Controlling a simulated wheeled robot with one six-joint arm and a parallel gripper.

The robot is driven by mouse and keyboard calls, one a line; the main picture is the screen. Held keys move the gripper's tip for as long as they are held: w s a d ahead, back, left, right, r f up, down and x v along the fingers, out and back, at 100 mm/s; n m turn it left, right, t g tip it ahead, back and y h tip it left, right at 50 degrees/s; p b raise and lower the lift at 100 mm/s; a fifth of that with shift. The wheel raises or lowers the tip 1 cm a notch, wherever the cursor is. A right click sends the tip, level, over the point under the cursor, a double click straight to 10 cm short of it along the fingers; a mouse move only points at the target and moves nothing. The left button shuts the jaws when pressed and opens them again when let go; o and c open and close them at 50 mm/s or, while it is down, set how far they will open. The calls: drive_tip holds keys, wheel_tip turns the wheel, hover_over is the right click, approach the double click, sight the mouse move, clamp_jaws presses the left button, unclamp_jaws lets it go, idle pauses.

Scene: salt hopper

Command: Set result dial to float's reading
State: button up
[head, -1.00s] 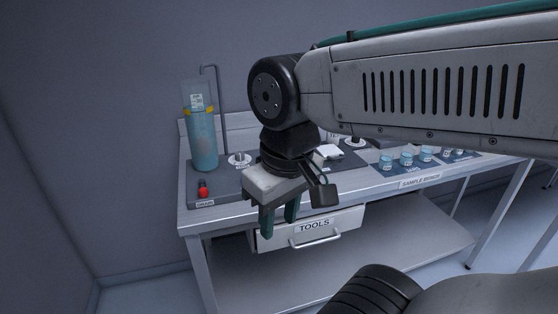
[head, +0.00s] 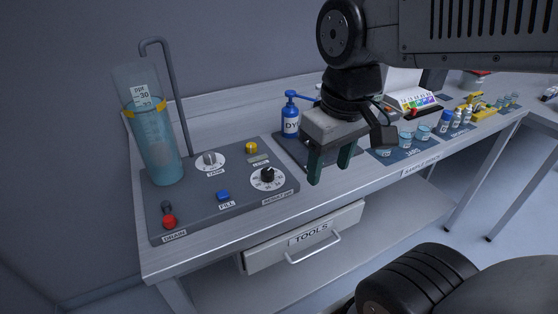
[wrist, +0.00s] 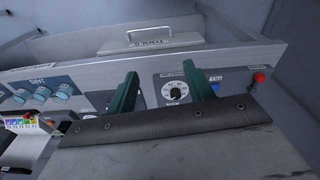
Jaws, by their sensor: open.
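The result dial (head: 267,177) is a white disc with a black knob, near the front right of the grey control panel. It also shows in the wrist view (wrist: 175,88), beyond and between my finger tips. The float (head: 141,96) stands in a tall clear cylinder (head: 158,150) of blue liquid. Its white stem carries a PPT scale with 30 readable; the exact level at the yellow collar is unclear. My gripper (head: 330,174) is open and empty, pointing down, right of the dial and apart from it.
The panel also has a second dial (head: 210,161), a yellow button (head: 251,147), a blue button (head: 223,196) and a red drain button (head: 169,222). Cups (head: 406,139) are to the right. The tools drawer (head: 305,238) is slightly out.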

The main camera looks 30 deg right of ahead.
drive_tip(key=w+a+f+n, duration=0.2)
drive_tip(key=w+n, duration=0.2)
drive_tip(key=w, duration=0.7)
drive_tip(key=n+g, duration=0.1)
drive_tip(key=n, duration=0.2)
hover_over(268, 171)
drive_tip(key=f, duration=0.3)
drive_tip(key=shift+s+f, duration=0.2)
drive_tip(key=shift+f, duration=0.2)
drive_tip(key=shift+w+f, duration=0.2)
drive_tip(key=shift+f, duration=0.05)
wheel_tip(268, 171, down, 8)
drive_tip(key=shift+r, duration=0.2)
drive_tip(key=c, duration=1)
